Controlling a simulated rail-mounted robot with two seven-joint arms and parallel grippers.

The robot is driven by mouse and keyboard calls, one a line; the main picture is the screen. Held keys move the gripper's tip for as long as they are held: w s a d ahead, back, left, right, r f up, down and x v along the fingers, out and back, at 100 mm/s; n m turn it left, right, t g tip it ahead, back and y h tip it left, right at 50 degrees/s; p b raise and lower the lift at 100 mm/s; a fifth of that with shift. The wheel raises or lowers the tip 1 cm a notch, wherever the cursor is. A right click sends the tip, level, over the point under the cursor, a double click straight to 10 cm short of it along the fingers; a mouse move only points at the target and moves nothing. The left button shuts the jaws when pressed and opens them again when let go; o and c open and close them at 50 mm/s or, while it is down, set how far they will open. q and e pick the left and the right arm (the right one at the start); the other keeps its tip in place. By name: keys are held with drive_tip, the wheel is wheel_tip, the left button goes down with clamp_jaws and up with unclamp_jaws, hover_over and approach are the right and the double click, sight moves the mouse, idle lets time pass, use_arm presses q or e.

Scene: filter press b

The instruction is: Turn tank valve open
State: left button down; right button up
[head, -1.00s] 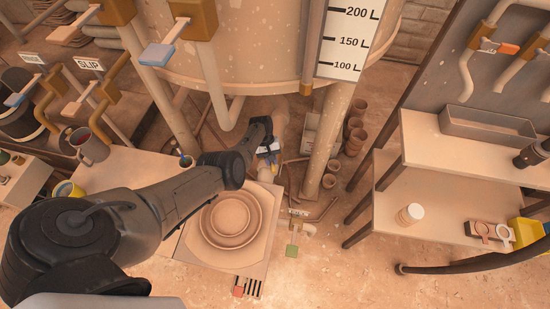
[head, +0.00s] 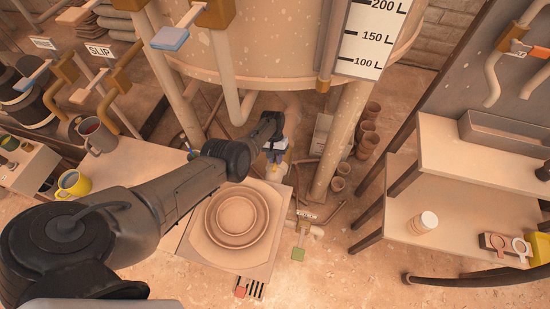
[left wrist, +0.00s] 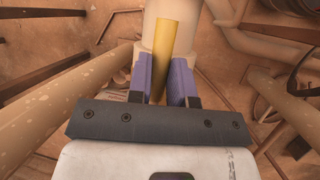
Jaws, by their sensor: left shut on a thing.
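The big pale tank (head: 270,60) stands on legs at the back, with a litre scale (head: 365,38) on its side. Below it is the tank valve on a pale pipe (left wrist: 172,22), with a yellow lever (left wrist: 165,48). My left gripper (left wrist: 163,82) is shut on this lever, with one purple finger on each side of it. In the head view my left gripper (head: 276,153) is under the tank, and the lever's yellow tip shows just below the fingers. My wrist partly hides the valve. My right gripper is not in view.
A stand with round pale dishes (head: 237,216) is in front of the valve. Tank legs (head: 335,150) are close on the right. Several pots (head: 368,138) stand behind. Another valve with a green handle (head: 298,254) is low at front. Shelves (head: 440,205) fill the right.

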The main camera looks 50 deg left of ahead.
use_arm(q)
drive_tip(key=c, duration=1)
unclamp_jaws()
drive_tip(key=shift+a, duration=0.1)
drive_tip(key=shift+c, duration=0.2)
